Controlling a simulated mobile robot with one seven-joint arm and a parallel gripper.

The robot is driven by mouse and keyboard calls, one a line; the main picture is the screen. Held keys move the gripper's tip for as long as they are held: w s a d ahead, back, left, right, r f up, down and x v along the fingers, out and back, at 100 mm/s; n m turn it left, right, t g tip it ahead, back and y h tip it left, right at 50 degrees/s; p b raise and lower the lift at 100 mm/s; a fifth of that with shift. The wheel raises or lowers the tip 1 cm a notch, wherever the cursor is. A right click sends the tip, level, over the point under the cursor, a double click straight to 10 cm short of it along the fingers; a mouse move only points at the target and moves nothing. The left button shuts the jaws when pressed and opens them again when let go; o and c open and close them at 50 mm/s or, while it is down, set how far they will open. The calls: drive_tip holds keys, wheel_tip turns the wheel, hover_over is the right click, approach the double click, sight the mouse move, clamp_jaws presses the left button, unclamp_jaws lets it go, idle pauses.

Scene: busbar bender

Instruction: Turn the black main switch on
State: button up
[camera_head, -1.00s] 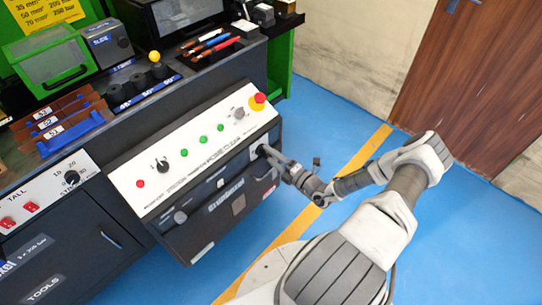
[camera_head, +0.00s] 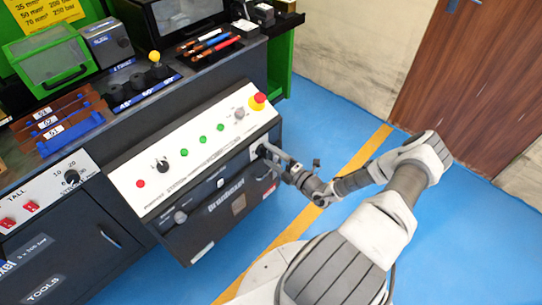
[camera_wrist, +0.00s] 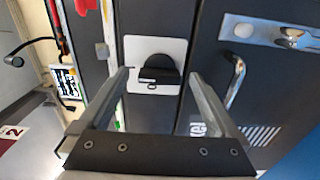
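The black main switch (camera_wrist: 157,66) is a round rotary knob on a white plate (camera_wrist: 172,46), seen in the upper middle of the wrist view. A small label shows on its lower edge. My gripper (camera_wrist: 158,76) is open, with one finger on the left and one on the right of the knob. No clear contact shows, and the gap in depth is hard to judge.
A red emergency stop (camera_head: 259,98) on a yellow base sits above my gripper on the sloped panel, near several green buttons (camera_head: 203,139). In the wrist view a chrome handle (camera_wrist: 237,82) stands out right of my right finger. Blue floor (camera_head: 325,110) is free around the arm.

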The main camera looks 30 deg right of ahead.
drive_tip(key=p+v, duration=0.2)
drive_tip(key=v, duration=1.5)
drive_tip(key=shift+s+p, duration=0.2)
drive_tip(key=shift+p, duration=0.1)
drive_tip(key=shift+r, duration=0.1)
